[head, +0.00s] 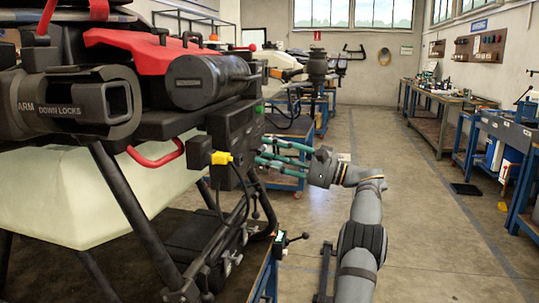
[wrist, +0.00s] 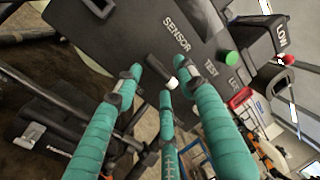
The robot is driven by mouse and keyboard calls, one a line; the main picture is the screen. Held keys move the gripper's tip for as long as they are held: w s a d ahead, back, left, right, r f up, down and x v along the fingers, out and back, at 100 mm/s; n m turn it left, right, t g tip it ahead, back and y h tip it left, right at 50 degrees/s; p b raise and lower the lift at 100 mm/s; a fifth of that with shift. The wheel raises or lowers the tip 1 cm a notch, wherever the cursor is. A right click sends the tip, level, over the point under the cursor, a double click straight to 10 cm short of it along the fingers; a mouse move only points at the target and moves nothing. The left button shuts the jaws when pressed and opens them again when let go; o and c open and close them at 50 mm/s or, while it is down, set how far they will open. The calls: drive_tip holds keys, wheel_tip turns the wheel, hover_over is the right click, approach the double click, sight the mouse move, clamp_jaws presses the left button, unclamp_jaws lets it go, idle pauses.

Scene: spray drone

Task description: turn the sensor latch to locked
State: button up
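The sensor panel (wrist: 120,50) is a dark face with the words SENSOR and TEST, seen tilted in the wrist view. It is the dark box (head: 230,130) on the drone's side in the head view. A short dark lever with a pale tip (wrist: 172,83), below the SENSOR label, looks like the latch. My gripper (wrist: 157,80) has teal fingers spread apart, with the lever's tip between them. I cannot tell whether any finger touches it. In the head view my gripper (head: 268,152) reaches the panel from the right. The latch is not distinguishable there.
A green button (wrist: 228,57) sits beside the TEST label. A yellow plug (head: 221,157) with a black cable is just left of the fingers. A red handle (head: 157,156) and black frame legs are further left.

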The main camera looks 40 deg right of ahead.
drive_tip(key=v, duration=1.2)
drive_tip(key=x, duration=1.2)
